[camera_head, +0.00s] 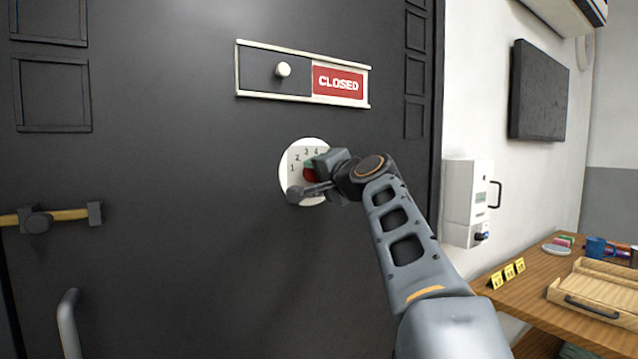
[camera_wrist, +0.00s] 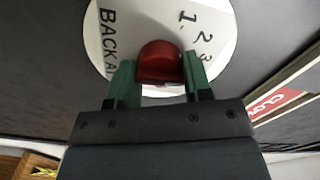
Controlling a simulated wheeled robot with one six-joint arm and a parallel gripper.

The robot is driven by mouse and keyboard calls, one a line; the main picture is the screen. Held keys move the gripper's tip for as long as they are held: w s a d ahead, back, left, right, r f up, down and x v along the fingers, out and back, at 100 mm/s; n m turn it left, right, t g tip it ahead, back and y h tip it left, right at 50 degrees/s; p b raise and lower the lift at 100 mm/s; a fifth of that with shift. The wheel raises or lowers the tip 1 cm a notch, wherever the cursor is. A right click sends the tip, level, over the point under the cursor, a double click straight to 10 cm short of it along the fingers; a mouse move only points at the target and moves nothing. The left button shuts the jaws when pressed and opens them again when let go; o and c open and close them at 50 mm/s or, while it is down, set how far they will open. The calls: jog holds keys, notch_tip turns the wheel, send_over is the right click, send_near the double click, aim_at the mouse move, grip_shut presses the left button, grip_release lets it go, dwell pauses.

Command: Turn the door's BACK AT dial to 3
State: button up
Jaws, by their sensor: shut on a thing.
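The BACK AT dial (camera_head: 289,158) is a white round plate on the dark door, with printed numbers; 1, 2, 3 and 4 show in the head view. The wrist view shows the same dial plate (camera_wrist: 148,18) with BACK and the numbers 1, 2 and 3. A red knob (camera_wrist: 159,61) sits on the plate. My gripper (camera_wrist: 158,78) is shut on the red knob, with one green finger on each side. In the head view my gripper hides part of the plate and most of the knob. I cannot tell which number the knob points at.
A sliding sign (camera_head: 338,83) reading CLOSED is just above the dial. A bar latch (camera_head: 65,215) and a door handle (camera_head: 68,325) are at left. A white wall box (camera_head: 466,203) and a wooden table (camera_head: 525,302) with a tray (camera_head: 600,288) are at right.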

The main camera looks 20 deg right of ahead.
jog(key=shift+n+b, duration=0.3)
jog(key=shift+n, duration=0.3)
jog(key=o, duration=0.9)
jog(key=s+d+b, duration=0.1)
jog(key=s+b, duration=0.1)
jog(key=s, duration=1.1)
jog(key=shift+s+d, duration=0.3)
jog(key=shift+s, duration=0.1)
jog(key=shift+w, duration=0.1)
